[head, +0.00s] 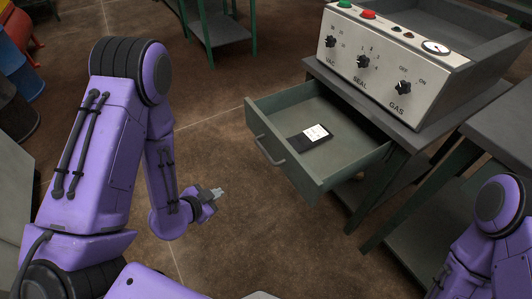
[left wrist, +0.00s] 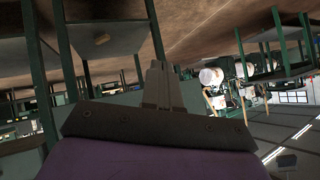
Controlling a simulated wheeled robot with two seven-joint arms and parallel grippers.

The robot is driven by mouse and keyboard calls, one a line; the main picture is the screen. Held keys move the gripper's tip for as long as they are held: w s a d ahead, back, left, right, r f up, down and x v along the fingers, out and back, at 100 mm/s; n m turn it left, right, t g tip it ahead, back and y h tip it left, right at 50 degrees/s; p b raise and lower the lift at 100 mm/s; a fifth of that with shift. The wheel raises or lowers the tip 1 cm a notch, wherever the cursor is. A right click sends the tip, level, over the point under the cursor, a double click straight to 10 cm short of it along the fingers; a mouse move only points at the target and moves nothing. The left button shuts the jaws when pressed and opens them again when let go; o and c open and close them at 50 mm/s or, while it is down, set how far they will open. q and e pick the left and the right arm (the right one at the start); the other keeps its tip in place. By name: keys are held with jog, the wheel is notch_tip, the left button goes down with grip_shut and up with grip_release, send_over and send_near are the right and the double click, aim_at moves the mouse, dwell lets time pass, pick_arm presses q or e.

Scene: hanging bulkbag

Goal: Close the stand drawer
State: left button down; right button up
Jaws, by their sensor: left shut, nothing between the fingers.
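The stand drawer (head: 290,170) is pulled well out from under the machine's stand (head: 400,135). It is grey-green with a bar handle (head: 268,150) on its front. A dark flat item with a white label (head: 312,134) lies inside. My left gripper (head: 217,192) is shut and empty, to the left of the drawer front and apart from it in the head view. Its shut fingers (left wrist: 158,85) also show in the left wrist view. My right arm is at the lower right of the head view, with its gripper out of view.
A control panel (head: 385,62) with VAC, SEAL and GAS knobs stands on top of the stand. A grey table (head: 500,125) is at the right. Blue and red drums stand at the far left. Brown floor left of the drawer is clear.

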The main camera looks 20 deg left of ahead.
pick_arm(q)
jog(key=w+d+r+m+t+h+b, duration=0.2)
jog(key=w+r+m+t+h+b, duration=0.3)
jog(key=m, duration=0.6)
jog(key=m+g+h, duration=0.1)
jog(key=m+h, duration=0.4)
jog(key=m, duration=0.3)
send_near(280, 142)
jog(key=x, duration=0.3)
jog(key=p+x, duration=0.1)
jog(key=x, duration=0.3)
jog(key=shift+s+d+r, duration=0.1)
jog(key=shift+s+r, duration=0.05)
jog(key=shift+r, duration=0.1)
pick_arm(e)
notch_tip(280, 142, down, 6)
jog(key=shift+s+d+f, duration=0.1)
jog(key=shift+f, duration=0.05)
